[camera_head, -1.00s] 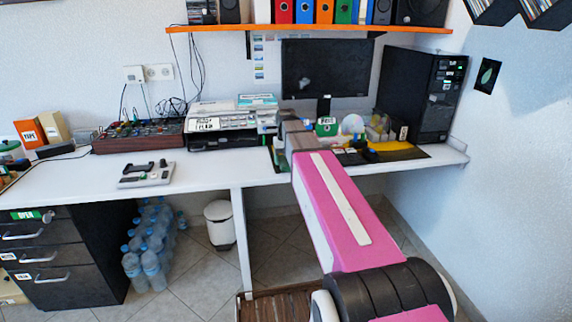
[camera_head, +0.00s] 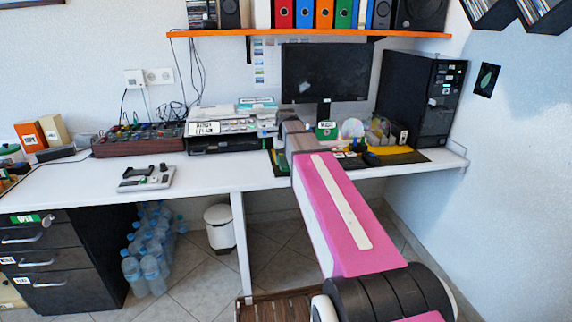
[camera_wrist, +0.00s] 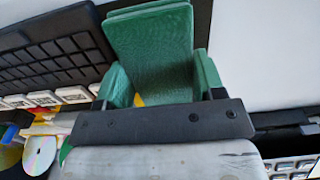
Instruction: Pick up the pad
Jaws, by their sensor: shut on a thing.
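A green, slab-like pad (camera_wrist: 150,45) fills the upper middle of the wrist view. My gripper (camera_wrist: 160,80) is shut on it, with one green-tipped finger on each side of the slab. The near end of the pad sits between the fingers, and its far end points away from the gripper. I cannot tell whether the pad touches the desk. In the head view my arm reaches over the desk, and its forearm hides the fingers.
The white desk (camera_head: 215,180) carries a dark keyboard (camera_wrist: 50,50), a monitor (camera_head: 325,72), a black computer tower (camera_head: 425,100) and a mixer (camera_head: 138,141). A shiny disc (camera_wrist: 40,155) lies near my gripper. The desk is clear around the grey device (camera_head: 146,177).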

